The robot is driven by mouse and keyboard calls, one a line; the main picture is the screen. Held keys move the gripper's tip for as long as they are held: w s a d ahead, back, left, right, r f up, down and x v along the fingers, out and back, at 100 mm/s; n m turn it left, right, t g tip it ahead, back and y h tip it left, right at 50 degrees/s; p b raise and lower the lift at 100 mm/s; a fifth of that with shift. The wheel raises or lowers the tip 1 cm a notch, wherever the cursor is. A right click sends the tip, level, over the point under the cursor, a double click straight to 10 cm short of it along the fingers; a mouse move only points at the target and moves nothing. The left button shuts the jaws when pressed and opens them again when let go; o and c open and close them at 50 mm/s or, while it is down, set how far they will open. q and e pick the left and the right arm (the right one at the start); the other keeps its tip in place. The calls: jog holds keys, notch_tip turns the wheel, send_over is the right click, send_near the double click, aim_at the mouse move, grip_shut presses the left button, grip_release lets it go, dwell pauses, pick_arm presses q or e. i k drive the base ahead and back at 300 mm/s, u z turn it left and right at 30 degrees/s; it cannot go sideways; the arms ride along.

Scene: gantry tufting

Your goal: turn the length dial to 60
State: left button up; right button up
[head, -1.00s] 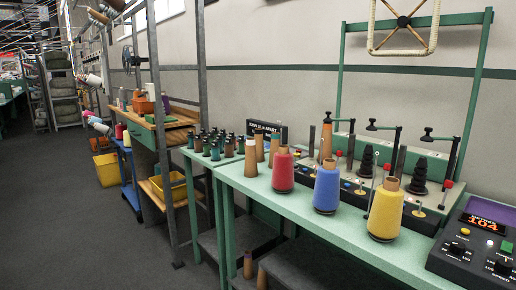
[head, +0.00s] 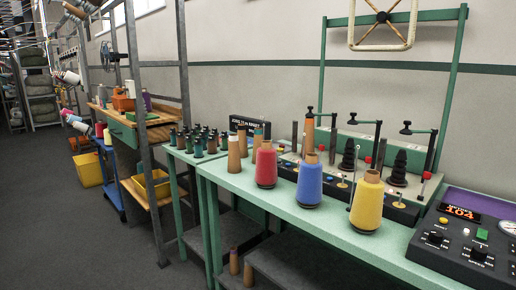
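The dark control box (head: 470,245) stands at the right end of the green table, partly cut off by the picture edge. Its red display (head: 459,212) reads 104. Two black knobs sit on its sloped face, a left knob (head: 435,238) and a right knob (head: 478,254). The small lettering and scale marks around them are too fine to read surely, so I cannot tell which is the length dial or its setting. Neither of my grippers shows in the head view.
Red (head: 266,165), blue (head: 309,182) and yellow (head: 366,203) thread cones stand on the green table (head: 290,212), left of the box. Tension posts and a green frame rise behind them. A shelf rack (head: 145,135) stands at left.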

aim_at(435, 236)
jog(key=z, duration=1.35)
jog(key=k, duration=1.15)
jog(key=u, duration=0.85)
jog(key=i, duration=1.1)
jog(key=z, duration=0.35)
